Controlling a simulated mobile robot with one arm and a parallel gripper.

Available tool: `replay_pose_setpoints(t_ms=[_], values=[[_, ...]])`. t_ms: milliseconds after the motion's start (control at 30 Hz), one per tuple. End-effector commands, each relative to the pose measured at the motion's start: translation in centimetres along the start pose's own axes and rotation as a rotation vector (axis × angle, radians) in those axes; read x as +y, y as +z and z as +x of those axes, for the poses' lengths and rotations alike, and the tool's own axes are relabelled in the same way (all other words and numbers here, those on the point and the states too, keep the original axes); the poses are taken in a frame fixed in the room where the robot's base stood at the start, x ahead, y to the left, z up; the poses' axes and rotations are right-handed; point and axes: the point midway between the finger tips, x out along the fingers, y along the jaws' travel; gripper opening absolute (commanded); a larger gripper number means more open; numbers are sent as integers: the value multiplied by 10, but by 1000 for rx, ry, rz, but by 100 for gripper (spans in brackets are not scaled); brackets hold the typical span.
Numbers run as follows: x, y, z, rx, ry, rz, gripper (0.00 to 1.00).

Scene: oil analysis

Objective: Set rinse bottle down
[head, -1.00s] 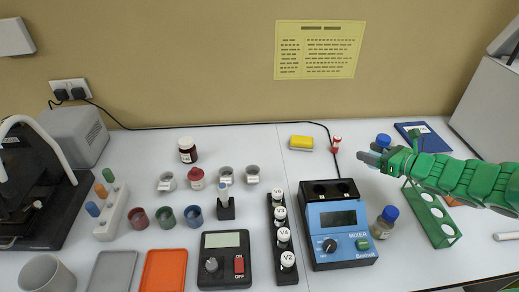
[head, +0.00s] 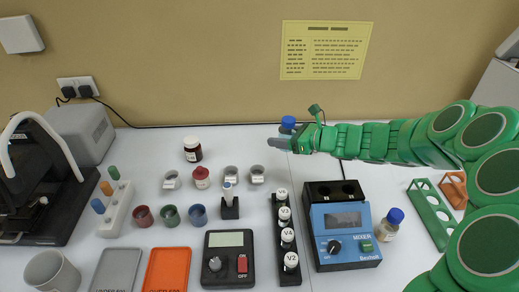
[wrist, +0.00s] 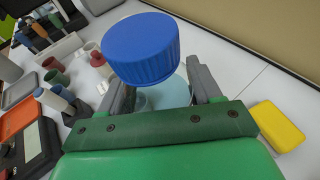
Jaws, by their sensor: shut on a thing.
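My gripper (head: 280,142) is over the back middle of the bench, to the right of the pale cups. It is shut on the rinse bottle, whose blue cap (head: 288,122) shows above the fingers. In the wrist view the large blue cap (wrist: 141,48) stands over a pale translucent body (wrist: 170,94) between the two grey fingers. The bottle's base is hidden, so I cannot tell whether it touches the bench.
A second blue-capped bottle (head: 389,225) stands right of the blue mixer (head: 345,235). A black vial rack (head: 286,238) is in front of my gripper. A yellow block (wrist: 277,126) lies beside it.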

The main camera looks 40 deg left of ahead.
Motion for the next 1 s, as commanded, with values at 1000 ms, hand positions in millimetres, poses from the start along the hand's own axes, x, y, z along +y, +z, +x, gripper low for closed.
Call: replay_pose_setpoints(t_ms=[1000], values=[[-17, 5, 96, -3, 75, -29, 28]])
